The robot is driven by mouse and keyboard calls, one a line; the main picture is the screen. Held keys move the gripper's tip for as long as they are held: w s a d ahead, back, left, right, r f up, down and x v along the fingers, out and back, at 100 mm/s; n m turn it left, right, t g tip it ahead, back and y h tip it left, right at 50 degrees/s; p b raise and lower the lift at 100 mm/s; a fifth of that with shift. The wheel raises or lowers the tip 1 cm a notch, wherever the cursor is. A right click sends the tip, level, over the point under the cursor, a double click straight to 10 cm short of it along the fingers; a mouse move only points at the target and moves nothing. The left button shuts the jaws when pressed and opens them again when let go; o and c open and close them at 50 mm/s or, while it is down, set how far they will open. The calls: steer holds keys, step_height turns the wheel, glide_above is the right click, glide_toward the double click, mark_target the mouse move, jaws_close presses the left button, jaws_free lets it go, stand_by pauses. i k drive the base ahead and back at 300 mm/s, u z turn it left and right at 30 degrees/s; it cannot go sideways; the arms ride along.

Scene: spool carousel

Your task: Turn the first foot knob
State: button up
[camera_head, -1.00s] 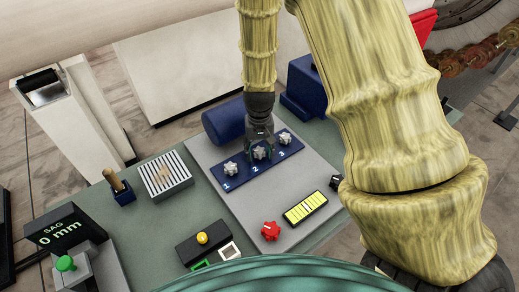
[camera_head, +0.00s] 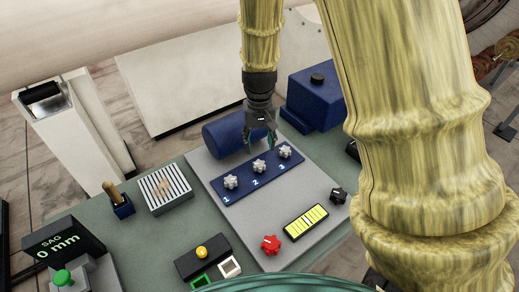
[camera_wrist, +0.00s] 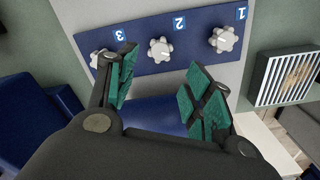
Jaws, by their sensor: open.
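Three white star-shaped foot knobs sit in a row on a blue plate (camera_head: 243,188) with labels 1, 2 and 3. The first foot knob (camera_head: 231,181) is at the left of the row; in the wrist view it (camera_wrist: 224,39) is at upper right. The second knob (camera_head: 259,166) is in the middle and the third knob (camera_head: 285,151) at the right. My gripper (camera_head: 262,143) is open and empty, behind the row near knobs 2 and 3. In the wrist view its green-padded fingers (camera_wrist: 160,92) are spread, and one finger partly covers the third knob (camera_wrist: 105,62).
A blue cylinder (camera_head: 222,134) lies behind the plate and a blue block (camera_head: 313,95) stands at back right. In front are a red knob (camera_head: 270,245), a yellow level display (camera_head: 306,222) and a black knob (camera_head: 338,195). A slatted box (camera_head: 166,190) stands left.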

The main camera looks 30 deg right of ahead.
mark_target(230, 182)
steer(key=k, duration=1.5)
